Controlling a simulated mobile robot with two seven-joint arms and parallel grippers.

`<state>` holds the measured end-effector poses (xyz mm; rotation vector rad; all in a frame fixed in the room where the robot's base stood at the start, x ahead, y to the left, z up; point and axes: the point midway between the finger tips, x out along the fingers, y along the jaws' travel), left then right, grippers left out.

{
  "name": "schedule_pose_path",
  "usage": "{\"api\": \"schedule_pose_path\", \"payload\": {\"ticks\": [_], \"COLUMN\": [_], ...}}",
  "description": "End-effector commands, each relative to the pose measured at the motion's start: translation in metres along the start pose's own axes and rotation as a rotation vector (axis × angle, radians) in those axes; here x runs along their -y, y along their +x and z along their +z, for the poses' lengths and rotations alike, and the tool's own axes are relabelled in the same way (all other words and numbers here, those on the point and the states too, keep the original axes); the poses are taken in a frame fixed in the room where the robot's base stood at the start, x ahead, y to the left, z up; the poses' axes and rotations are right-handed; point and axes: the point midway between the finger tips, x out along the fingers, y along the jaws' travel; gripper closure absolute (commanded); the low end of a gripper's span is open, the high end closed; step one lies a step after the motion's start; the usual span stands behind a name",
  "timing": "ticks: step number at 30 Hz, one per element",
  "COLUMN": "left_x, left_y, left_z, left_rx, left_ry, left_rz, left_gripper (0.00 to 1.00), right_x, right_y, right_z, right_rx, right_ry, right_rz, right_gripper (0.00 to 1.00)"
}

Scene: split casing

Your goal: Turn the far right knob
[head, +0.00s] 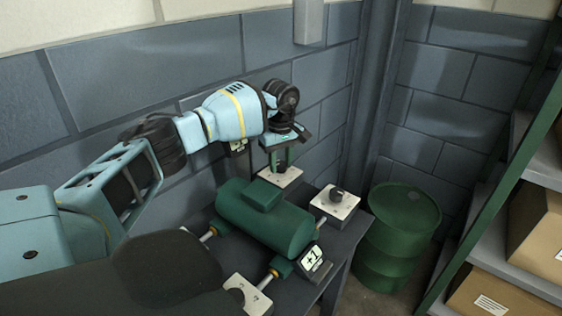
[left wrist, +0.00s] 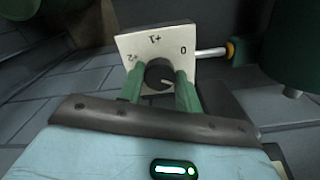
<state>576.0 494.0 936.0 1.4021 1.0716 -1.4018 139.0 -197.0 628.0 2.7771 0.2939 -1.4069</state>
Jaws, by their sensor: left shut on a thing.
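My left gripper (head: 280,158) points down with its green fingers at a pale plate (head: 282,177) behind the green casing (head: 262,218). In the left wrist view the gripper (left wrist: 160,90) is shut on a dark round knob (left wrist: 158,74), one finger on each side. The knob carries a light pointer line toward the lower right of the picture. The plate (left wrist: 138,45) is marked 0, +1 and +2. In the head view the fingers hide this knob. A second pale plate (head: 345,208) with a dark knob (head: 336,195) stands to its right, untouched. My right gripper is not in view.
The casing lies on a dark table (head: 352,232). A small sign (head: 312,262) reading +1 stands at its near right end. Another plate (head: 258,300) is partly hidden in front. A green drum (head: 400,225) and shelves with cartons (head: 538,225) are to the right; a block wall is behind.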

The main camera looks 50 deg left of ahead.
Motion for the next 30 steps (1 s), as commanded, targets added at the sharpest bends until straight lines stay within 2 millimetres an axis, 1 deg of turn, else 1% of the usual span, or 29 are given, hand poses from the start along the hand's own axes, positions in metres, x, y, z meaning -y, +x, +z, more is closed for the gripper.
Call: {"api": "schedule_pose_path", "payload": {"ticks": [11, 12, 16, 17, 25, 28, 30], "left_x": [0.000, 0.000, 0.000, 0.000, 0.000, -0.001, -0.001], "left_y": [0.000, 0.000, 0.000, 0.000, -0.001, -0.007, -0.015], "left_z": [0.000, 0.000, 0.000, 0.000, 0.000, 0.000, 0.000], "left_rx": [0.000, 0.000, 0.000, 0.000, 0.000, 0.000, 0.000], "left_ry": [0.008, 0.008, 0.007, 0.007, 0.006, 0.005, 0.005], "left_rz": [-0.001, -0.001, -0.001, 0.000, 0.000, 0.002, 0.003], "left_gripper": [0.89, 0.63, 0.46, 0.44, 0.44, 0.44, 0.44], "right_x": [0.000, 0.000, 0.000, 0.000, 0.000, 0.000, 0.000], "right_y": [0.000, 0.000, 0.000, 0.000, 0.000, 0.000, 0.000], "right_z": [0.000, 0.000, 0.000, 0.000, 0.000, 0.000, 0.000], "right_rx": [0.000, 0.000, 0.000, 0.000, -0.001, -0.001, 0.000], "right_ry": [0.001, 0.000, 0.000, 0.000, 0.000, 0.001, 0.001], "right_rz": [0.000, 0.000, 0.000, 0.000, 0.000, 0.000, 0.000], "right_gripper": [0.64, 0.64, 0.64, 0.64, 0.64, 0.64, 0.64]}}
